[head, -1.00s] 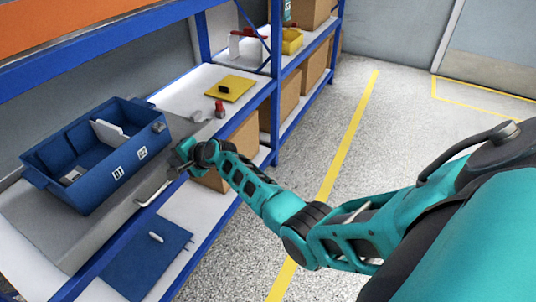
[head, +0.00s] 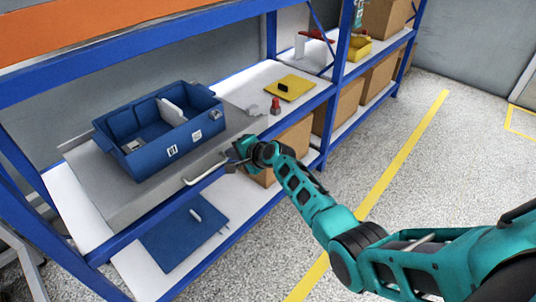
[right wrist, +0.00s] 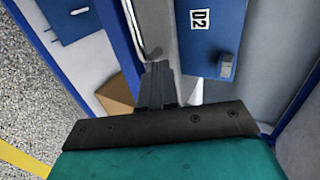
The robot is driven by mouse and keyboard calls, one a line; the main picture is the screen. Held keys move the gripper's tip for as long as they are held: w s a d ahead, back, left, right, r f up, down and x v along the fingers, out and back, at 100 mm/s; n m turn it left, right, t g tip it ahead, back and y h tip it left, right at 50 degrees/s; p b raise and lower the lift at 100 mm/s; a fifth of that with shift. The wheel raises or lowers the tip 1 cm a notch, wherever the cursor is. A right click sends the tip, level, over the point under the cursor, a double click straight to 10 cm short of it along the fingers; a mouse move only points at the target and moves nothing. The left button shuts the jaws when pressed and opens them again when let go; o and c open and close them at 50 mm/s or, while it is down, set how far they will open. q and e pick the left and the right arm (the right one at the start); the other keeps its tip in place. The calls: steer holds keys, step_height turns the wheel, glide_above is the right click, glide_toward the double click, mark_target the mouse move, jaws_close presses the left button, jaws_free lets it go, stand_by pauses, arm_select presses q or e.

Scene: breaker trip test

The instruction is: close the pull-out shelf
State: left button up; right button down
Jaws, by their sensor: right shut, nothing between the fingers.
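The pull-out shelf (head: 108,196) is a flat grey board in the blue rack, with a pale bar handle (head: 205,169) on its front edge. A blue bin (head: 150,158) with white labels stands on it. My right gripper (head: 232,161) is at the shelf's front, close to the right end of the handle. In the right wrist view its fingers (right wrist: 158,84) are shut and empty, beside the handle (right wrist: 137,28) and below the blue bin (right wrist: 208,30). Whether the fingers touch the shelf front is unclear. My left gripper is out of view.
A blue panel (head: 184,235) with a small white handle lies on the lower shelf. A red-topped item (head: 275,105) and a yellow plate (head: 290,87) are to the right. Cardboard boxes (head: 290,148) stand below. The floor to the right is open.

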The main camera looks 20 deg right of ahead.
steer(key=shift+p+v, duration=2.3)
steer(key=shift+v, duration=2.9)
arm_select(q)
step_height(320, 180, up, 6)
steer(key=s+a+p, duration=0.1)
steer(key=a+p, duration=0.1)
steer(key=p, duration=0.3)
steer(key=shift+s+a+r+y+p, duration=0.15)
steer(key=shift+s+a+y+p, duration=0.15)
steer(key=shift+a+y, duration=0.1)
arm_select(e)
steer(key=s+a+n+h, duration=0.1)
steer(key=s+a+n, duration=0.1)
steer(key=s+n, duration=0.6)
steer(key=s+a+n+h, duration=0.1)
steer(key=s+n, duration=0.7)
steer(key=s, duration=0.9)
steer(key=shift+s+a+h, duration=0.2)
steer(key=shift+a+h, duration=0.1)
steer(key=shift+a, duration=0.1)
steer(key=shift+f, duration=0.15)
